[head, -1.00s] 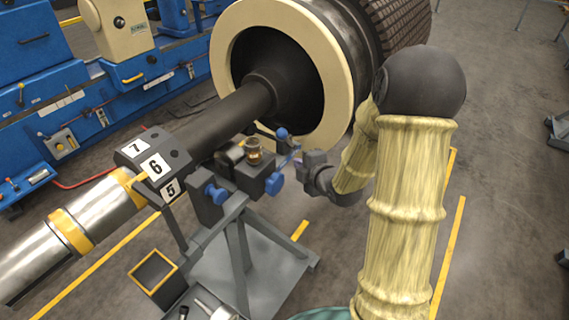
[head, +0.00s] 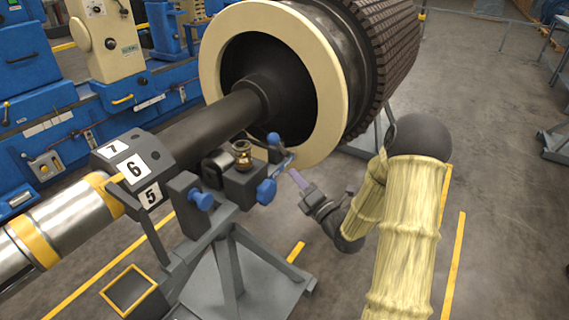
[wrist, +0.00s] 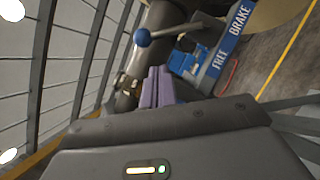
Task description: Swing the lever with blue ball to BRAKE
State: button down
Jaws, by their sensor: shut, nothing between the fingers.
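The lever's blue ball (head: 273,138) stands beside the shaft stand, in front of the cream ring. In the wrist view the blue ball (wrist: 142,37) is on a dark rod running right to a dark hub. A blue label plate (wrist: 221,55) reads FREE at its lower part and BRAKE at its upper part. I cannot tell exactly which word the lever lines up with. My gripper (head: 294,174) is shut and empty, below and right of the ball. Its purple fingers (wrist: 158,88) show below the ball in the wrist view, apart from it.
Two blue knobs (head: 266,191) (head: 202,200) and a brass fitting (head: 242,155) sit on the stand close by. A numbered block (head: 133,167) is on the shaft at left. The large cream-rimmed rotor (head: 335,80) is behind.

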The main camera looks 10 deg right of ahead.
aim_at(279, 146)
jog(key=p+x, duration=0.2)
jog(key=x, duration=0.7)
jog(key=shift+w+a, duration=0.2)
jog(key=shift+w, duration=0.1)
